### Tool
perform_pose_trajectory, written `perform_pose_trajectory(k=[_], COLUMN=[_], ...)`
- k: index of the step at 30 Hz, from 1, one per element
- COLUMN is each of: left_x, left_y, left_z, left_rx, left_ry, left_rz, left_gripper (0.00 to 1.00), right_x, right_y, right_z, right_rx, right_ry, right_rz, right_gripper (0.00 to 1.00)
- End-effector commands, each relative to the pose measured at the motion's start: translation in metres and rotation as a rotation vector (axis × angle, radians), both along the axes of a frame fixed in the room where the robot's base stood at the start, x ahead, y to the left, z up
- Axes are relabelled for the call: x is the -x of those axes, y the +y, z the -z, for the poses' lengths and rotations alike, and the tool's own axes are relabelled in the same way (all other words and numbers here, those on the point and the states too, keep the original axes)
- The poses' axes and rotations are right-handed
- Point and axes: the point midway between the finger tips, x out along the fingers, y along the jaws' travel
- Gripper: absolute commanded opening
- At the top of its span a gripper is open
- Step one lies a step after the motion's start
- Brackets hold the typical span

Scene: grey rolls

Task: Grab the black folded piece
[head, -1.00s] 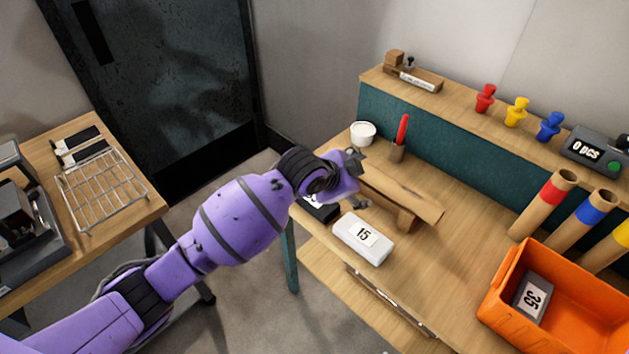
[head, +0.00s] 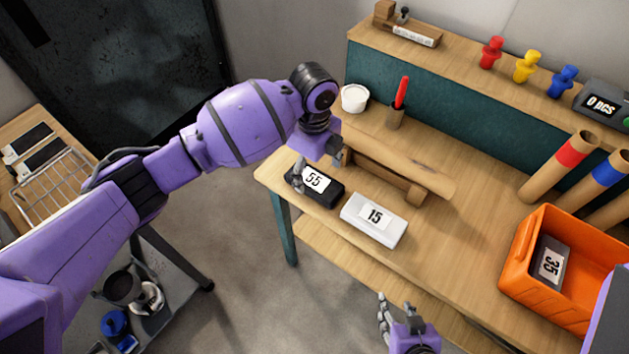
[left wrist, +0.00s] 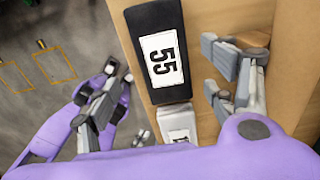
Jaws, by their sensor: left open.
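The black folded piece (head: 334,190), with a white label reading 55, lies flat on the table's left corner. It fills the upper middle of the left wrist view (left wrist: 158,18). My left gripper (head: 318,170) is open and empty, over the piece in the head view. In the left wrist view my left gripper's fingers (left wrist: 165,90) are spread to either side of the piece's lower end; I cannot tell the exact height gap. My right gripper (head: 397,312) is at the bottom of the head view, empty, in front of the table, its fingers apart.
A white piece labelled 15 (head: 374,218) lies close beside the black one. An orange bin (head: 520,258) with a piece labelled 35 (head: 550,262) stands right. The tabletop between white piece and bin is clear.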

Motion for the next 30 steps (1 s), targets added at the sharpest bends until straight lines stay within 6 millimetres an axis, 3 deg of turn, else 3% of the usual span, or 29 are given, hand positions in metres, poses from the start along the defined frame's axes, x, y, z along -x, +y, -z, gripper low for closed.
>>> perform_pose_trajectory(k=[4, 10, 19, 30], left_x=[-0.001, -0.003, -0.003, -0.003], left_y=[-0.001, -0.002, -0.003, -0.003], left_z=[0.021, 0.048, 0.052, 0.052], left_rx=[-0.001, -0.001, 0.001, 0.001], left_ry=[0.002, -0.001, -0.003, -0.003], left_rz=[-0.005, -0.005, -0.004, -0.005], left_gripper=[0.77, 0.77, 0.77, 0.28], right_x=[0.011, 0.008, 0.000, -0.004], right_y=[-0.005, -0.003, 0.000, 0.003], right_z=[0.003, 0.003, 0.000, -0.002], right_rx=[0.010, 0.007, 0.001, -0.005], right_ry=[0.018, 0.014, 0.000, -0.008], right_rz=[-0.005, -0.006, -0.004, -0.001], right_gripper=[0.40, 0.40, 0.40, 0.40])
